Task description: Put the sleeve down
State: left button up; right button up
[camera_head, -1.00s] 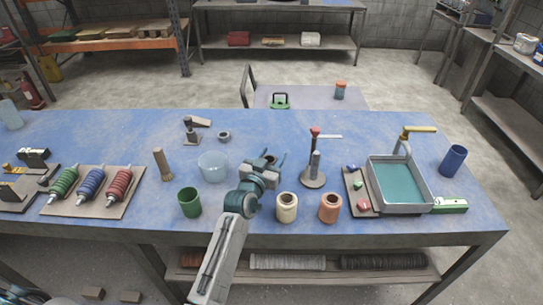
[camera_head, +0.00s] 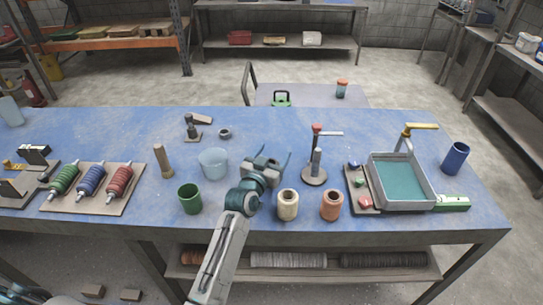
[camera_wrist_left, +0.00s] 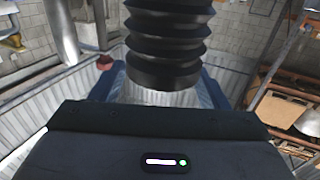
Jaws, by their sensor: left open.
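My left gripper (camera_head: 265,156) is open above the middle of the blue table, between the clear beaker and the small post stand. In the left wrist view a black ribbed tube (camera_wrist_left: 165,45), which looks like the sleeve, stands upright just beyond the gripper body, between the two blue fingers. A pale, fluted surface shows below it. I cannot tell whether the fingers touch the tube, or what it rests on. In the head view the sleeve is not clear behind the gripper. My right gripper is not in view.
Near the gripper are a clear beaker (camera_head: 213,164), a green cup (camera_head: 189,199), a cream spool (camera_head: 287,205), an orange spool (camera_head: 331,205) and a post stand (camera_head: 315,172). A grey sink tray (camera_head: 432,199) is at right, a rack of coloured coils (camera_head: 123,205) at left.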

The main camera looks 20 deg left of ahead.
pick_arm(q)
jog(key=shift+s+f+p, duration=0.25)
jog(key=shift+s+p, duration=0.1)
jog(key=shift+p, duration=0.05)
jog(key=s+a+r+b, duration=0.1)
jog(key=s+b, duration=0.2)
jog(key=s, duration=0.8)
jog(key=shift+a, duration=0.15)
jog(key=shift+s, duration=0.1)
